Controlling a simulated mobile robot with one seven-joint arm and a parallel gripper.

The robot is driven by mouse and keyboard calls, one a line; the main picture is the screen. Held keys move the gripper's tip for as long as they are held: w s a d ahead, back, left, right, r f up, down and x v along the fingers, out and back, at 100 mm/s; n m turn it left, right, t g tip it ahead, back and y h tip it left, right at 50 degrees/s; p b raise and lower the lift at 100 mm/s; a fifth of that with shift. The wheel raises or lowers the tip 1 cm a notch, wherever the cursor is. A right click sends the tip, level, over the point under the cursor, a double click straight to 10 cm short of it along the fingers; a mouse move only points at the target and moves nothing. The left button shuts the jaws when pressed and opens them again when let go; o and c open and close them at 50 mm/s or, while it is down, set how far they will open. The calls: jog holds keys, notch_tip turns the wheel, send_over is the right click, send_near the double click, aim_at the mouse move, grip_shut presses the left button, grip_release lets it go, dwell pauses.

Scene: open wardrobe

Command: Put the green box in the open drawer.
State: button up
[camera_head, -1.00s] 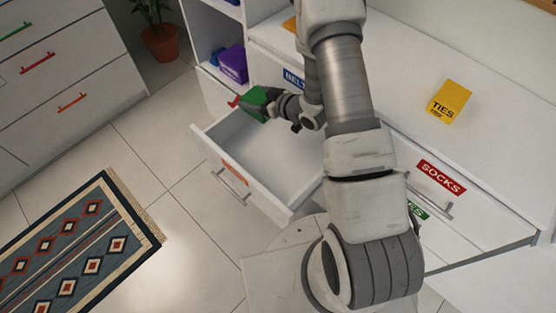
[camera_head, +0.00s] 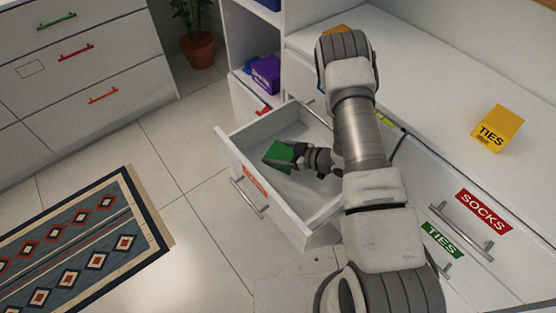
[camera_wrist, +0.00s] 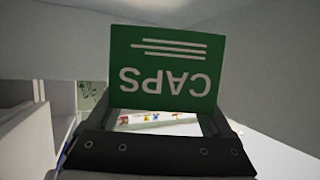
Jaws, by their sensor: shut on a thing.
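The green box (camera_head: 281,155) is held in my gripper (camera_head: 292,155) over the open drawer (camera_head: 300,218) in the head view. The wrist view shows the box (camera_wrist: 168,68) close up, with white "CAPS" lettering upside down, between the dark fingers.
A purple box (camera_head: 265,74) sits on a shelf behind the drawer. Closed drawers labelled "SOCKS" (camera_head: 483,211) and "TIES" (camera_head: 441,240) are at the right. A patterned rug (camera_head: 80,245) lies on the floor at left.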

aim_at(277, 158)
jog(key=shift+f+b, duration=0.5)
jog(key=shift+f, duration=1.15)
jog(key=shift+f+b, duration=0.5)
jog(key=shift+f, duration=0.1)
jog(key=o, duration=1.2)
jog(key=shift+r, duration=0.1)
jog(key=shift+r+p, duration=0.25)
jog(key=shift+p, duration=0.1)
jog(key=v, duration=0.2)
jog(key=p+v, duration=0.1)
jog(key=v, duration=0.1)
jog(key=p+v, duration=0.1)
jog(key=v, duration=0.1)
jog(key=shift+r, duration=0.35)
jog(key=shift+s+d+r, duration=0.15)
jog(key=shift+s+d, duration=0.3)
jog(key=shift+d, duration=0.15)
